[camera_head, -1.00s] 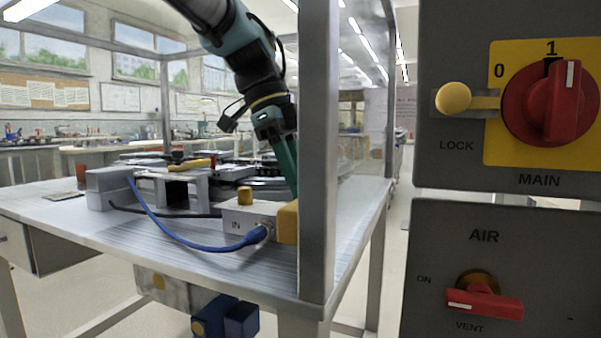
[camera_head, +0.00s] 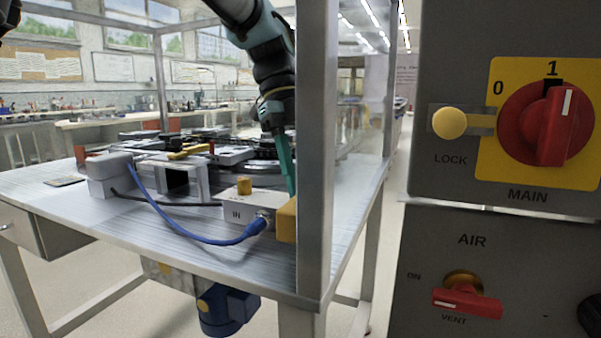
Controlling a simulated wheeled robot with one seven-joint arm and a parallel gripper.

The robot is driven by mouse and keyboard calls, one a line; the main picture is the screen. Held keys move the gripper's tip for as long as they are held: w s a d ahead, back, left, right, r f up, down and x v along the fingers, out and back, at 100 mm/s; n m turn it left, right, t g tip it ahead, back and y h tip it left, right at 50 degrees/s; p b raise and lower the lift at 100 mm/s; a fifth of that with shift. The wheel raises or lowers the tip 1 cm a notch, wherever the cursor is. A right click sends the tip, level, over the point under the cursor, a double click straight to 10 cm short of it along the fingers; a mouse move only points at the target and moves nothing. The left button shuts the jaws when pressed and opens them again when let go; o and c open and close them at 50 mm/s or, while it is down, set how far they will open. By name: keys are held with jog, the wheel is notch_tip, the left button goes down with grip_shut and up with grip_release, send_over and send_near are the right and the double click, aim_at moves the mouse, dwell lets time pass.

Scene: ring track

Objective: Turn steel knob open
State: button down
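No knob that I can clearly tell is steel shows. The grey panel at the right carries a red MAIN rotary knob (camera_head: 545,123) on a yellow plate, its white mark pointing near 1. Left of it is a yellow LOCK knob (camera_head: 449,123). Below, the AIR panel has a red lever (camera_head: 467,302) lying nearly level, with its white mark at the left end by VENT. A dark rounded thing (camera_head: 591,316) is cut off at the lower right edge; I cannot tell what it is. My gripper is not recognisable in view.
A metal-framed table (camera_head: 90,215) stands at the left, with a post (camera_head: 314,150) before it. A teal and black arm (camera_head: 272,75) reaches down behind the post. A box (camera_head: 240,212) with a blue cable sits on the table. Open floor shows between table and panel.

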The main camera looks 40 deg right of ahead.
dwell(0.4)
jog(key=c, duration=0.6)
grip_release()
